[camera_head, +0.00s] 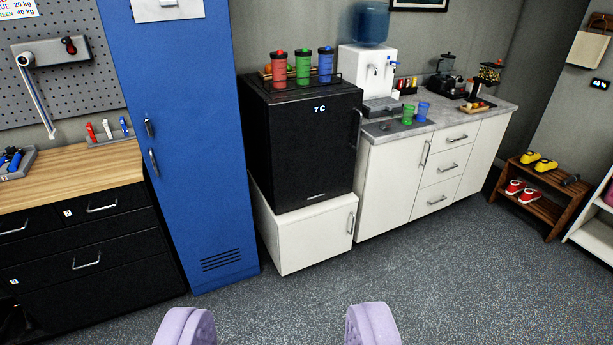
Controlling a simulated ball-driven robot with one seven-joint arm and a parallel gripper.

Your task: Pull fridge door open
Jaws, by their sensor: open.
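The fridge (305,150) is a small black box with a "7 C" display on its front. It stands on a low white cabinet (302,232) in the middle of the view. Its door (320,165) looks shut. A dark upright handle (356,128) is at the door's upper right edge. My gripper (277,328) shows at the bottom edge as two pale purple fingertips, wide apart with nothing between them. It is well in front of the fridge and apart from it.
Shaker cups (303,68) stand on the fridge top. A tall blue locker (190,150) is at its left, a white counter unit (430,170) with a water dispenser (368,72) at its right. A shoe rack (541,196) stands far right. The grey floor (400,270) in front is clear.

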